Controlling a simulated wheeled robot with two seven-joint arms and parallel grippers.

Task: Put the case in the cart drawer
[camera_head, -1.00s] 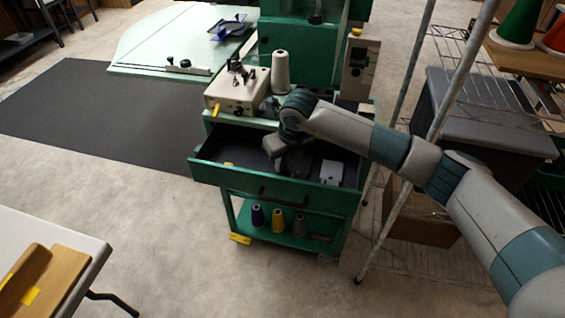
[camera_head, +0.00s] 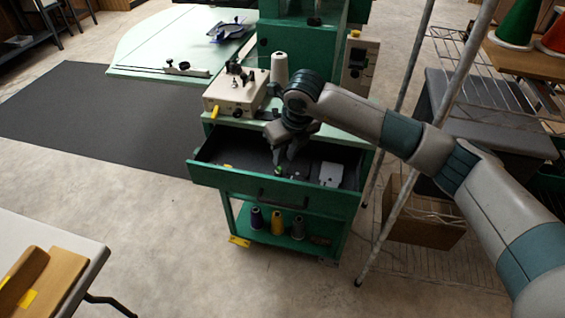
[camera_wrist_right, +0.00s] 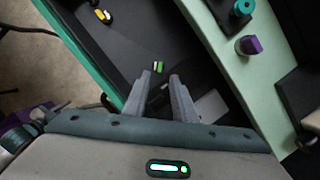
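The cart drawer (camera_head: 232,176) is pulled open on the green cart. My right gripper (camera_head: 285,158) points down into it. In the right wrist view my right gripper (camera_wrist_right: 162,76) has its two fingers apart, with nothing seen between them. A small green and white item (camera_wrist_right: 158,67) lies on the dark drawer floor just beyond the fingertips. A pale grey boxy thing (camera_head: 331,174) lies in the right part of the drawer; it shows partly behind a finger in the wrist view (camera_wrist_right: 211,105). I cannot tell which of these is the case. My left gripper is out of view.
A yellow and black item (camera_wrist_right: 103,15) lies elsewhere in the drawer. A beige control box (camera_head: 237,92) and a white thread cone (camera_head: 279,68) stand on the cart top. Several cones stand on its lower shelf (camera_head: 265,236). A wire rack's pole (camera_head: 402,196) stands to the right.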

